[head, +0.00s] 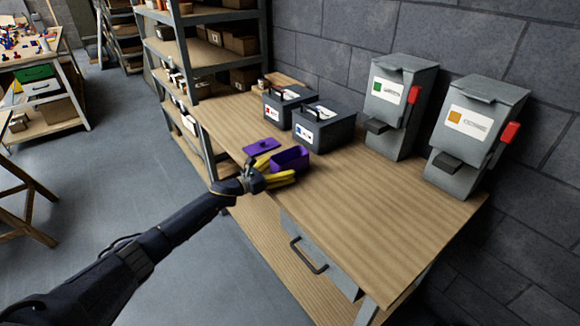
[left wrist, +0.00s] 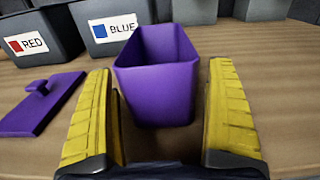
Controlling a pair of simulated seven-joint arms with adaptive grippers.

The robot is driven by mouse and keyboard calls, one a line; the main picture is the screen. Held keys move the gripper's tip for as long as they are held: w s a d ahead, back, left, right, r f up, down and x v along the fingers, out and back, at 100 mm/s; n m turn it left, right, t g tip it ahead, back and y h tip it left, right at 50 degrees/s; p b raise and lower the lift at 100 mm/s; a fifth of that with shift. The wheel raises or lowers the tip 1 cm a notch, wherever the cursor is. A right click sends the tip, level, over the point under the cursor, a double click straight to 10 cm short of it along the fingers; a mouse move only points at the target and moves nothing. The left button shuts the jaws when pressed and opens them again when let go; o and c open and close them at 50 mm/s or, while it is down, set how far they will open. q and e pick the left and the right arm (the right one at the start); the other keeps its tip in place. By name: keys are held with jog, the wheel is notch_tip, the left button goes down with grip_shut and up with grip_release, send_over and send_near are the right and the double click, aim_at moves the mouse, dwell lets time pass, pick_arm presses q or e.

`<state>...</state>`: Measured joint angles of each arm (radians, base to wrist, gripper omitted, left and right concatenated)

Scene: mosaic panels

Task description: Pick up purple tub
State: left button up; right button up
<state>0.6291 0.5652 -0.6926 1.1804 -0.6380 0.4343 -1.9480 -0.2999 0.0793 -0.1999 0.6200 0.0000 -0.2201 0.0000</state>
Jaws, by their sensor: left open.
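The purple tub (head: 290,159) stands upright and open on the wooden workbench, near its left edge. In the left wrist view the tub (left wrist: 158,92) is ahead of my open jaws, its near end reaching between the yellow fingertips. My left gripper (head: 275,172) is open, with one yellow finger to each side of the tub's near end. The fingers also show in the left wrist view (left wrist: 160,105), with a gap between them and the tub walls. The purple lid (head: 262,146) with a knob lies flat on the bench to the left of the tub. My right gripper is not in view.
Two dark boxes stand behind the tub, one labelled RED (left wrist: 35,40) and one labelled BLUE (left wrist: 112,28). Two grey dispensers (head: 400,105) with red levers stand by the wall. The workbench (head: 400,225) is clear to the right. Shelving (head: 205,55) rises at the back left.

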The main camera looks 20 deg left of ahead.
pick_arm(q)
jog(key=shift+w+d, duration=0.4)
jog(key=shift+w, duration=0.15)
jog(key=c, duration=1.2)
jog(key=shift+c, duration=0.3)
jog(key=shift+r, duration=0.15)
